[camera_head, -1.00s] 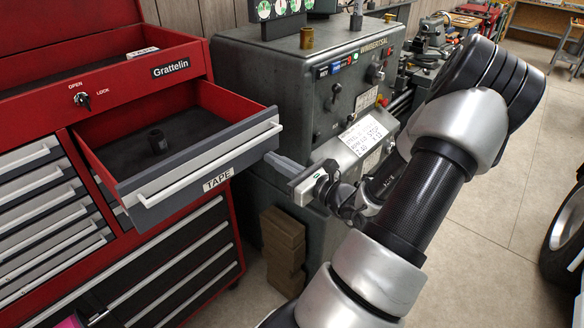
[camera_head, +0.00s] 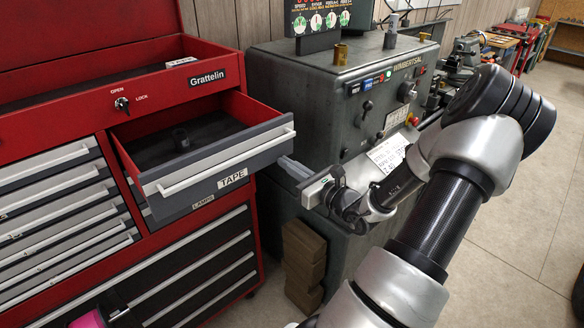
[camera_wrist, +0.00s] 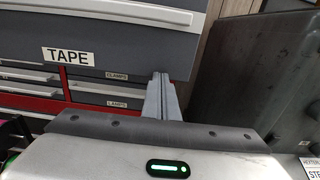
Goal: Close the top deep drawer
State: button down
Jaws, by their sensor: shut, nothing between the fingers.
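The top deep drawer (camera_head: 207,172), labelled TAPE, stands pulled out of the red tool chest. In the wrist view the fingers (camera_wrist: 161,82) point at the lower right corner of the drawer front (camera_wrist: 110,38). I cannot tell whether they touch it.
The red chest (camera_head: 80,110) has closed drawers left of and below the open one. A dark green machine (camera_head: 320,90) stands close on the right, behind my arm. Brown blocks (camera_head: 303,258) are stacked on the floor by its base. Open floor lies at the right.

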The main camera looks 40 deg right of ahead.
jog(key=w+b, duration=0.1)
jog(key=w, duration=0.6)
jog(key=w+b, duration=0.1)
jog(key=w, duration=0.6)
jog(key=w+b, duration=0.1)
jog(key=w, duration=0.6)
jog(key=shift+w+a, duration=0.1)
jog(key=shift+a, duration=0.25)
